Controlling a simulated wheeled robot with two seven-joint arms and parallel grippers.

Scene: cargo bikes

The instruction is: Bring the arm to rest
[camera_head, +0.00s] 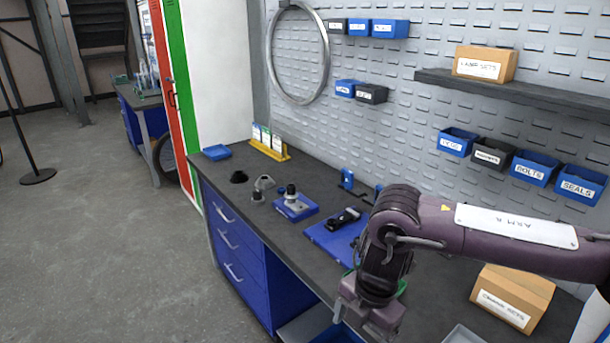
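My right arm comes in from the right, a purple arm with a white label. It bends down at its dark wrist over the front of the workbench. Its gripper (362,325) points down near the bench's front edge, low in the view. The fingertips are small and partly cut off by the bottom of the picture, so I cannot tell whether they are open or shut. I see nothing clearly held in it. My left arm and gripper are not in view.
The dark workbench (330,176) holds a blue mat (322,236) with a black tool, a blue tray (287,209) with a metal part, and a cardboard box (513,297) near the arm. A shelf (520,97) and bins line the wall.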

